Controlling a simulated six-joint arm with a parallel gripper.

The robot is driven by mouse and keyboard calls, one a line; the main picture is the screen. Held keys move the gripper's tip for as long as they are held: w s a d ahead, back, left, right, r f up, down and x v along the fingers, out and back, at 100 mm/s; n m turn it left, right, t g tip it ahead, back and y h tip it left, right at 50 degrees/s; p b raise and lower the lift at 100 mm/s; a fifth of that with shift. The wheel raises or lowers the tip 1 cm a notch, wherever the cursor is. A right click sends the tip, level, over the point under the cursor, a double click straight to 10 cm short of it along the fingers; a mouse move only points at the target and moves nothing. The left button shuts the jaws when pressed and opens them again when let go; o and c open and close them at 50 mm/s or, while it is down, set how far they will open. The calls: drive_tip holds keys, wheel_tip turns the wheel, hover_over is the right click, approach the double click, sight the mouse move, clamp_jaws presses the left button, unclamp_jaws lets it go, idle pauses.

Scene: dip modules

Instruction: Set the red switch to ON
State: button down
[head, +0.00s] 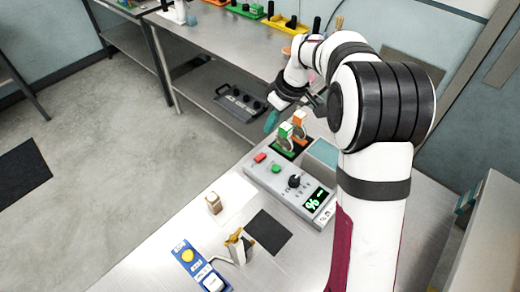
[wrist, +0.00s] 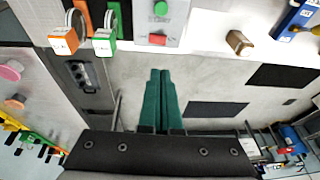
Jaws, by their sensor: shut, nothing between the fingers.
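A grey control box (head: 250,172) stands on the bench in the head view. A small red switch (head: 260,157) is at its far left end, beside a round green button (head: 276,168). In the wrist view the red switch (wrist: 158,39) lies near the top, below the green button (wrist: 160,8). I cannot read the switch's position. My gripper (head: 271,121) is beyond the box in the head view, apart from the switch. In the wrist view its teal fingers (wrist: 160,72) are together and empty, with the tips below the switch in the picture.
An orange-topped piece (head: 299,118) and a green-topped piece (head: 285,131) stand upright behind the box. The box also has a black knob (head: 294,181) and a lit display (head: 315,200). A blue box (head: 200,266) with a yellow button is nearer. A black panel (head: 240,104) lies on a lower shelf.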

approach(258, 159)
drive_tip(key=x, duration=0.5)
drive_tip(key=shift+w+a+f, duration=0.1)
drive_tip(key=shift+w+a, duration=0.15)
drive_tip(key=shift+w, duration=0.1)
drive_tip(key=shift+f, duration=0.6)
drive_tip(key=shift+s, duration=0.1)
drive_tip(key=shift+s+a+f+t+h, duration=0.1)
drive_tip(key=shift+a+f+t+h, duration=0.1)
drive_tip(key=shift+f+t+h, duration=0.15)
